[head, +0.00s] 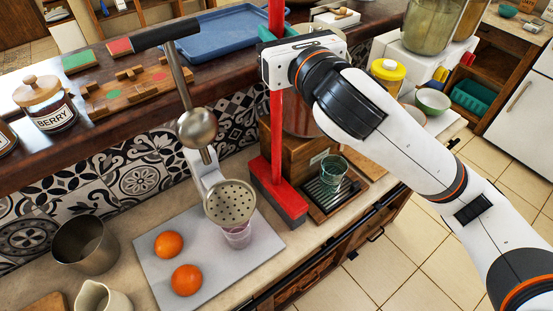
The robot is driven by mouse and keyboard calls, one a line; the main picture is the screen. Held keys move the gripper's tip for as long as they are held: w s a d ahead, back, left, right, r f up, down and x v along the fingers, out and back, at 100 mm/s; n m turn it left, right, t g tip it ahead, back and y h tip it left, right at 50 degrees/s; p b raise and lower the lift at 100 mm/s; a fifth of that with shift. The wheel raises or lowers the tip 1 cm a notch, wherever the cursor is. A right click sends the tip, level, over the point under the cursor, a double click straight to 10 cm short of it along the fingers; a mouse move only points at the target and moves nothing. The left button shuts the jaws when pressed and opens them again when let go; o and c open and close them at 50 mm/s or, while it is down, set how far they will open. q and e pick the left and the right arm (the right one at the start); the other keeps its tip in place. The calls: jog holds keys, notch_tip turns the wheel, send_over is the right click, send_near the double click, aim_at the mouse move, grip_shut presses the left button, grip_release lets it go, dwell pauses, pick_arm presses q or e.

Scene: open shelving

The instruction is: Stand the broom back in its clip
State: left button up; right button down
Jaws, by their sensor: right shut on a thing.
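The red broom (277,140) stands nearly upright in the middle of the head view. Its handle runs out of the top edge, and its red and grey head (280,198) is low, in front of the wooden cabinet and beside the small drip tray. My right gripper (275,42) is shut on the upper part of the red handle; its fingers are mostly hidden by its white body. I cannot make out the clip for certain; a small teal piece shows beside the handle at the gripper. I cannot tell whether the broom head touches the counter. My left gripper is not in view.
A juice press (198,125) with a long handle stands close left of the broom, on a grey board (160,275) with two oranges. A green glass (333,170) stands close right. A blue tray (225,32) lies on the raised ledge behind. Tiled floor is clear at right.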

jog(key=shift+r, duration=0.25)
